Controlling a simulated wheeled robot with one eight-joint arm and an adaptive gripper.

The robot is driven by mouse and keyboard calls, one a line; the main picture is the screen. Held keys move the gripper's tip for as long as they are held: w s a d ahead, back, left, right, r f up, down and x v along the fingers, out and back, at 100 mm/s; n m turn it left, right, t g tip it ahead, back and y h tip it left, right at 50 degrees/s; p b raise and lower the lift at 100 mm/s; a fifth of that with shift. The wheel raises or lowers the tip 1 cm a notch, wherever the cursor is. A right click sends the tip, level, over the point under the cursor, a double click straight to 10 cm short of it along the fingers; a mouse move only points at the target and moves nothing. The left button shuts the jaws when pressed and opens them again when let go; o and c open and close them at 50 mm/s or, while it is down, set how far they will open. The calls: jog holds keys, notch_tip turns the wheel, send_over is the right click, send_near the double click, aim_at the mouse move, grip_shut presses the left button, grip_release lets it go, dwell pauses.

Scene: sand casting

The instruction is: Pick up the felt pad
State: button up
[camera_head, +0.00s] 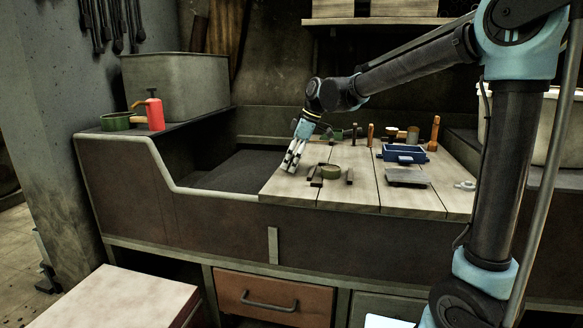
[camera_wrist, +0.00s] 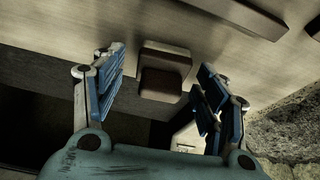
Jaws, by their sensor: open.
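A small brown block (camera_wrist: 166,62), seemingly the felt pad, lies on the pale boards near their edge. A darker block-shaped part (camera_wrist: 160,84) shows against its near side; I cannot tell whether it is the same piece. My gripper (camera_wrist: 158,80) is open, with one blue finger on each side of the block and gaps showing between. In the head view, my gripper (camera_head: 292,164) points down over the left end of the boards. Small dark pieces (camera_head: 316,182) lie just right of it; I cannot tell which is the pad.
Dark sand (camera_head: 237,172) fills the bin to the left. A long brown bar (camera_wrist: 238,14) lies beyond the block.

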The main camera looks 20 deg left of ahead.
jog(key=c, duration=1.1)
jog(key=shift+c, duration=0.2)
notch_tip(320, 180, up, 10)
jog(key=shift+r, duration=0.1)
jog(key=o, duration=0.3)
jog(key=shift+c, duration=0.9)
